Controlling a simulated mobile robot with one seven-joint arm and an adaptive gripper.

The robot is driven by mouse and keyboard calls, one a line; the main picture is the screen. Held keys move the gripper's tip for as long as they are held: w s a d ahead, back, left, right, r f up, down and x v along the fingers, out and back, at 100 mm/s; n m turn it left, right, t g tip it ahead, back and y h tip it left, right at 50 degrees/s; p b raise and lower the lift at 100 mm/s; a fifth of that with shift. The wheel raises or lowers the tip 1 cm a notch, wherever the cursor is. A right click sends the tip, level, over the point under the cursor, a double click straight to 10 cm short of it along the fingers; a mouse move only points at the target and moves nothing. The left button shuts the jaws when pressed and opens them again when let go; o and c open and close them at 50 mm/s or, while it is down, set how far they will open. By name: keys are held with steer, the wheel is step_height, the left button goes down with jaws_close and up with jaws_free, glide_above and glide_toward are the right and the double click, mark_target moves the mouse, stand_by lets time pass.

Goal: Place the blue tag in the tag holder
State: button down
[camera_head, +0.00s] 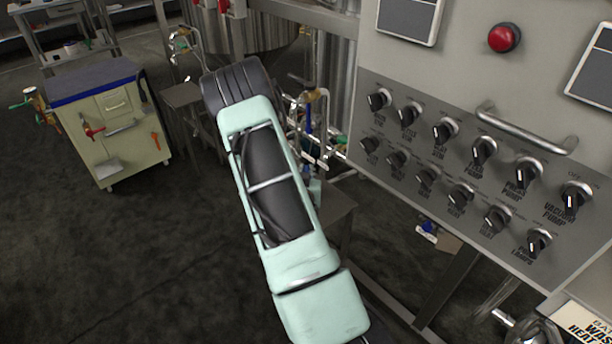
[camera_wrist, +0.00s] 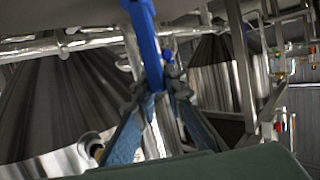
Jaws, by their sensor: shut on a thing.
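In the wrist view the blue tag (camera_wrist: 146,42) is a long, bright blue strip. It rises from between the fingertips of my gripper (camera_wrist: 160,88), which is shut on its lower part. The tag's top runs out of the picture. In the head view my pale green arm reaches toward the pipes and tanks, and I cannot make out the gripper or the held tag clearly there. I cannot pick out the tag holder with certainty in either view.
Steel tanks (camera_wrist: 55,100) and a horizontal pipe (camera_wrist: 80,42) stand behind the gripper. A control panel (camera_head: 460,160) with several black knobs and a red button (camera_head: 504,38) fills the right. A cream cart (camera_head: 125,135) stands at left. Dark floor (camera_head: 120,260) is clear at lower left.

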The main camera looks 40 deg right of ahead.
steer(key=shift+f, duration=0.1)
steer(key=shift+f, duration=0.15)
steer(key=c, duration=2.4)
jaws_free()
steer(key=o, duration=0.4)
